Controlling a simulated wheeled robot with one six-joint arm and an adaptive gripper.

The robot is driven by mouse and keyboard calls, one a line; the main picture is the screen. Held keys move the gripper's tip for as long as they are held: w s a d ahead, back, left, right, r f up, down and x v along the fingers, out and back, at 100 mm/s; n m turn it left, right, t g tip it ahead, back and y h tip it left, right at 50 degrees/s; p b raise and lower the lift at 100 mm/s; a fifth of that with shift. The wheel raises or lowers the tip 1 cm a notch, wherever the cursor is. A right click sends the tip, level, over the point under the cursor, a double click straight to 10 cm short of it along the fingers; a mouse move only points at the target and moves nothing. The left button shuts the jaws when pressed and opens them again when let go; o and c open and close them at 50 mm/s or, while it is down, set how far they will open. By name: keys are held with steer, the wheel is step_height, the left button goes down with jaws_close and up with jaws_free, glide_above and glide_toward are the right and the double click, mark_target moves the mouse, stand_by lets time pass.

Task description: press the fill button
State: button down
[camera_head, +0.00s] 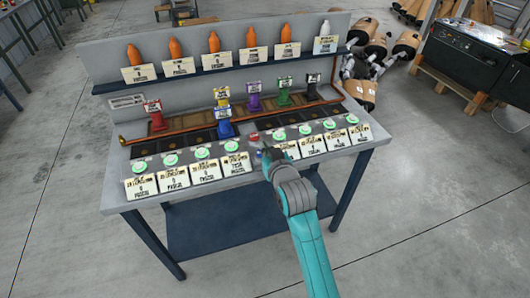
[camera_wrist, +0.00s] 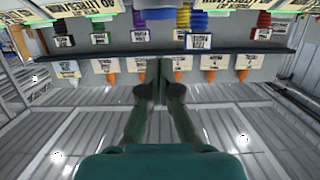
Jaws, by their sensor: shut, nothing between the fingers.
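Several round green buttons, one of them left of my gripper (camera_head: 232,146), line the front of the workbench (camera_head: 115,197) in two groups. A small red button (camera_head: 254,136) sits in the gap between the groups, with a small bluish part (camera_head: 257,154) just in front of it. I cannot read which one is the fill button. My gripper (camera_head: 266,156) is over this gap, close to the red button; whether it touches anything is unclear. In the wrist view my gripper (camera_wrist: 157,66) is shut and empty, its fingers together.
Cream label cards (camera_head: 207,170) stand along the front edge. Coloured stands, such as a red one (camera_head: 155,115) and a blue one (camera_head: 224,124), stand behind the buttons. A back shelf (camera_head: 230,66) holds orange bottles (camera_head: 174,48). A dark machine (camera_head: 475,62) stands at right.

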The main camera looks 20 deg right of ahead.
steer(key=v, duration=0.8)
steer(key=shift+s+r, duration=0.15)
steer(key=shift+r, duration=0.15)
